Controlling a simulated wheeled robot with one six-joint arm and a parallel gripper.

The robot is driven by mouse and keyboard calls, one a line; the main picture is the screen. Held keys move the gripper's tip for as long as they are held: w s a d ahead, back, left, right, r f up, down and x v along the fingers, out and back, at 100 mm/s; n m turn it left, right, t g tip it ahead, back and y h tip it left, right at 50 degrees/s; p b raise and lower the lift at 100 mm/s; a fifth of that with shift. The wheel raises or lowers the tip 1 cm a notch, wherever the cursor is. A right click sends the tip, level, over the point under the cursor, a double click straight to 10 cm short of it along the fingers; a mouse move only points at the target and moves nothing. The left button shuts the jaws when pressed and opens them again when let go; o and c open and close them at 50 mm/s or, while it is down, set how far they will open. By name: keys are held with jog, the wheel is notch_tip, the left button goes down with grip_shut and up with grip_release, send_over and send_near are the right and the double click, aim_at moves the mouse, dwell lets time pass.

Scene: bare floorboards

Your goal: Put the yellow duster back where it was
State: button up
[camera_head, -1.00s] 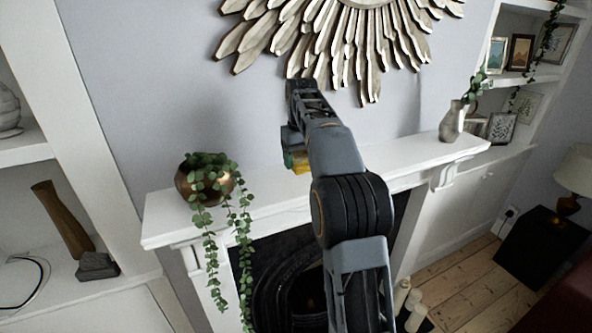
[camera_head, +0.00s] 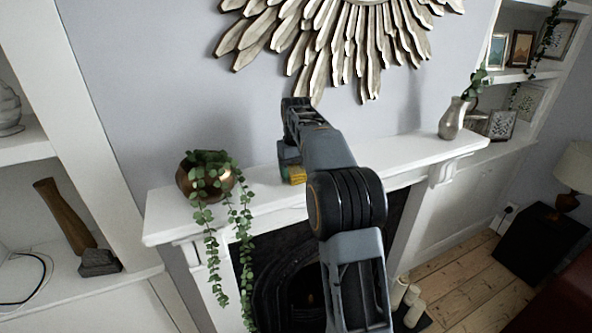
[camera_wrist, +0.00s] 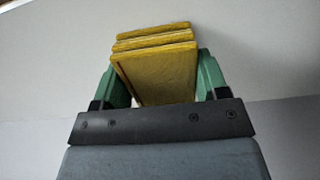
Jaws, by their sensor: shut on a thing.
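The yellow duster (camera_wrist: 162,72) is a folded, layered yellow block between the green fingers of my gripper (camera_wrist: 160,85) in the wrist view. The fingers are shut on its two sides. In the head view my gripper (camera_head: 289,170) is over the white mantelpiece (camera_head: 395,157), between the plant pot and the middle of the shelf. Only a small yellow patch of the duster (camera_head: 297,174) shows there, low beside my arm. My arm hides the rest, and I cannot tell whether the duster touches the shelf.
A copper pot (camera_head: 187,182) with a trailing plant stands at the mantelpiece's left end. A silver vase (camera_head: 452,120) stands at its right end. A sunburst mirror frame (camera_head: 290,38) hangs above. The shelf between my arm and the vase is clear.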

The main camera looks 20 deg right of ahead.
aim_at(296, 168)
jog(key=o, duration=0.9)
jog(key=shift+f, duration=0.1)
notch_tip(296, 168, up, 12)
jog(key=p, duration=0.3)
jog(key=s+a+r+t, duration=0.1)
jog(key=s+a+r, duration=0.1)
jog(key=s+a, duration=0.25)
jog(key=s+a+f+t, duration=0.2)
jog(key=s+f, duration=0.5)
jog(key=s, duration=0.4)
jog(key=s+a+f+t, duration=0.2)
jog(key=s+a+f, duration=0.3)
jog(key=s, duration=0.6)
notch_tip(296, 168, down, 2)
jog(key=shift+s+f, duration=0.15)
jog(key=shift+f, duration=0.1)
